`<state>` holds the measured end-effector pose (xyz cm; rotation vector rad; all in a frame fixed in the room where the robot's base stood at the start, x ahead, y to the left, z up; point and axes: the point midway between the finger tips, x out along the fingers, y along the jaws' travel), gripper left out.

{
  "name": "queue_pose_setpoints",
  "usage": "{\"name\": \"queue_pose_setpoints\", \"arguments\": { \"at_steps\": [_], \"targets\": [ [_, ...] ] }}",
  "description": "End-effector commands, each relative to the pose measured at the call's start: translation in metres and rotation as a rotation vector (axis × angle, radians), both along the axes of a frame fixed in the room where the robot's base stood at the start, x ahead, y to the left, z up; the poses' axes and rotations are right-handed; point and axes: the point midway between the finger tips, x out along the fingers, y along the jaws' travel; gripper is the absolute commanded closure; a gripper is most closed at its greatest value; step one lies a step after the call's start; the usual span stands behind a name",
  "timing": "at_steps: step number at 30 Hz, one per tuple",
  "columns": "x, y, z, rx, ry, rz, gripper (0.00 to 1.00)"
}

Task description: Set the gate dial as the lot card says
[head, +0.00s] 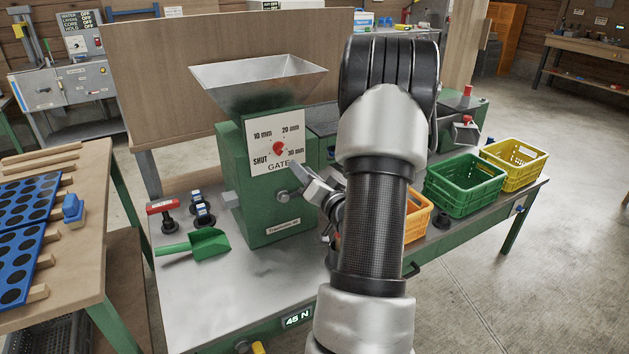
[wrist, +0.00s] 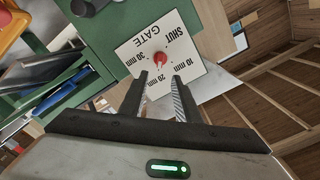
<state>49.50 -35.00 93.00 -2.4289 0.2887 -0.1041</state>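The gate dial is a red knob (head: 279,149) on a white plate (head: 262,158) marked SHUT, 10 mm, 20 mm and 30 mm, on the front of the green hopper machine (head: 268,210). I cannot tell which mark the knob points to. In the wrist view the plate is upside down, with the red knob (wrist: 159,59) just beyond the fingertips. My gripper (wrist: 159,80) is open and empty, its two fingers apart and facing the knob. In the head view it is partly hidden behind my arm. I cannot make out a lot card.
A green scoop (head: 203,244) and a red-handled tool (head: 162,209) lie on the metal bench left of the machine. Orange (head: 416,222), green (head: 466,184) and yellow (head: 513,163) crates stand to the right. A metal hopper (head: 258,80) tops the machine.

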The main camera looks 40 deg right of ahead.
Motion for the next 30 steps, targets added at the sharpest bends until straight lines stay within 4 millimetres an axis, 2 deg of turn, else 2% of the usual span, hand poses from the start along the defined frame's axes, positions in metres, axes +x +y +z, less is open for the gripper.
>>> {"name": "queue_pose_setpoints", "arguments": {
  "at_steps": [3,10,15,30],
  "targets": [
    [-0.027,0.005,0.001,0.001,0.001,-0.003,0.70],
    [-0.055,0.013,0.000,0.000,0.000,-0.001,0.70],
    [-0.060,0.015,0.000,0.000,0.001,0.001,0.70],
    [-0.060,0.015,0.000,-0.001,0.001,0.001,0.70]
  ]
}}
